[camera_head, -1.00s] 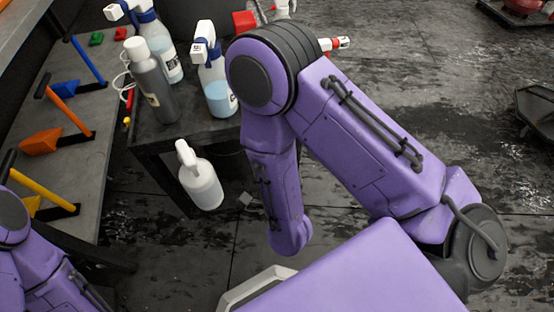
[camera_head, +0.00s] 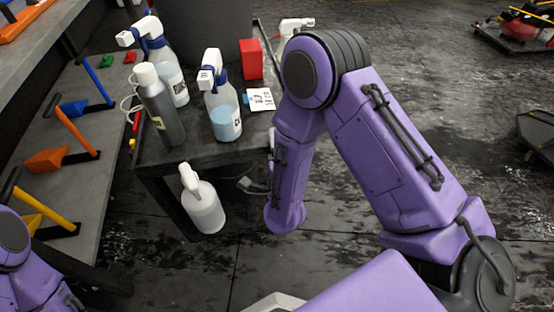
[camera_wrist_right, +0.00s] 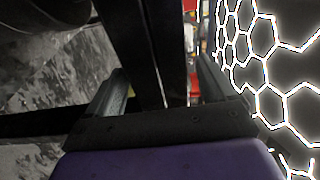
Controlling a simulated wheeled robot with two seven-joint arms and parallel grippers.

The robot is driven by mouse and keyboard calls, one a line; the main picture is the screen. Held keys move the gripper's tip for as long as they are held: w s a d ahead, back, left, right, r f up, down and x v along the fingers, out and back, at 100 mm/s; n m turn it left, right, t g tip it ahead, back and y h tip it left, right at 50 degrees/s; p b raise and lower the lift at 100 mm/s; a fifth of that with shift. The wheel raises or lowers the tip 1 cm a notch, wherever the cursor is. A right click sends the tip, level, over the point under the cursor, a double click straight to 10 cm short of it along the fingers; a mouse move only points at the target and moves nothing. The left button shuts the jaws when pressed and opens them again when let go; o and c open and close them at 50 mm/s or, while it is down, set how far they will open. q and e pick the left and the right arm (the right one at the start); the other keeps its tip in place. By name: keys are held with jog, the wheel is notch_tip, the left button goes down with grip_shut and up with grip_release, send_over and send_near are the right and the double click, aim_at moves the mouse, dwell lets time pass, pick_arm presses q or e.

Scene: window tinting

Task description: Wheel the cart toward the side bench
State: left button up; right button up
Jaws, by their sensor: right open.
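The cart (camera_head: 180,152) appears to be the dark low table left of centre in the head view. Spray bottles (camera_head: 222,112), a grey bottle (camera_head: 160,105), a red box (camera_head: 251,59) and a white card (camera_head: 260,99) are on its top. The side bench (camera_head: 95,185) is a grey surface along the left, close beside the cart. My right gripper (camera_wrist_right: 160,82) shows in the right wrist view, open, with a dark upright bar (camera_wrist_right: 165,45) beyond and between its fingers; contact cannot be told. My right forearm hides the cart's right edge. My left gripper is out of view.
Orange, blue and yellow-handled tools (camera_head: 75,130) lie on the bench. A white bottle (camera_head: 203,205) stands below the cart top. Wet dark floor (camera_head: 420,90) is open to the right. A red machine (camera_head: 525,22) and a black-framed object (camera_head: 538,130) stand at the right edge.

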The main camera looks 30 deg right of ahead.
jog(key=shift+w+d, duration=0.1)
jog(key=shift+w, duration=0.15)
